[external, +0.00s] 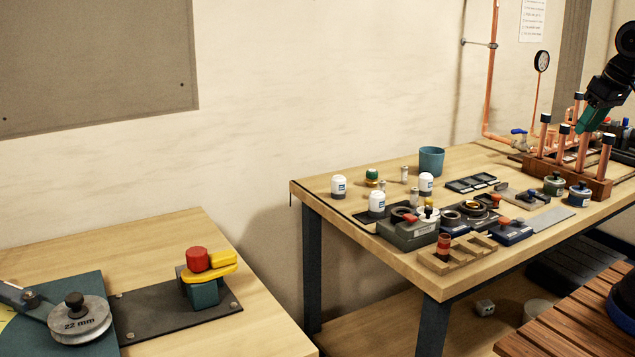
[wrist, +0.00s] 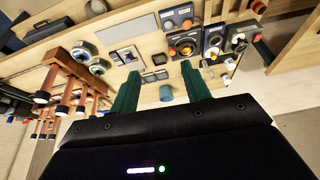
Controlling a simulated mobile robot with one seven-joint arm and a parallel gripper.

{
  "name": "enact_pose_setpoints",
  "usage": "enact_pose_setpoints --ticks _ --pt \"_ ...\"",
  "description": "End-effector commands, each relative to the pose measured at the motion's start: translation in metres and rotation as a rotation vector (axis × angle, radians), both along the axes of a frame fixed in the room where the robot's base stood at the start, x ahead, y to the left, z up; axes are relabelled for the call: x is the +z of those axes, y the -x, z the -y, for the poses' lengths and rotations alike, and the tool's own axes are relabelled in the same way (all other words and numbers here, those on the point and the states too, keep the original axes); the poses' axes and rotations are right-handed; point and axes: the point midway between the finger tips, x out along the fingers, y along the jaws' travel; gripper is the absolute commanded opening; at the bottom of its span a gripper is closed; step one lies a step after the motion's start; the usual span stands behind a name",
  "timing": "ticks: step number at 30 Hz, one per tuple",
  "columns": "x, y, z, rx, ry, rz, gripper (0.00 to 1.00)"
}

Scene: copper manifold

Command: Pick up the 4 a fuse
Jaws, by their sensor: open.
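No marking that reads 4 A is legible, so I cannot tell which piece is the 4 A fuse. Small pale cylinders that could be fuses stand on the workbench, one at the back (external: 405,173) and one nearer (external: 414,197), among white jars with blue labels (external: 377,204). My gripper (external: 588,123), with green fingers, is above the copper pipe rack at the right, away from these cylinders. In the wrist view my gripper (wrist: 160,68) is open and empty, its fingers apart with the bench beyond them.
The wooden rack (external: 565,178) holds upright copper pipes with dark caps below my gripper. A teal cup (external: 431,161) stands at the bench's back. A black three-part tray (external: 471,183), grey devices (external: 407,232) and a wooden holder (external: 457,257) crowd the bench. Another table (external: 170,235) is at left.

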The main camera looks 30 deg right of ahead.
Motion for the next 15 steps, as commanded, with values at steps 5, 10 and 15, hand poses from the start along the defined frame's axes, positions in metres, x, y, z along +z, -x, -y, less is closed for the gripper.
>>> enact_pose_setpoints --ticks 5,10,15 --pt "0.013 -0.04 -0.007 -0.095 -0.048 -0.037 0.47" --pt "0.024 -0.083 -0.016 -0.203 -0.097 -0.071 0.47" --pt "0.028 -0.128 -0.027 -0.313 -0.138 -0.108 0.47"
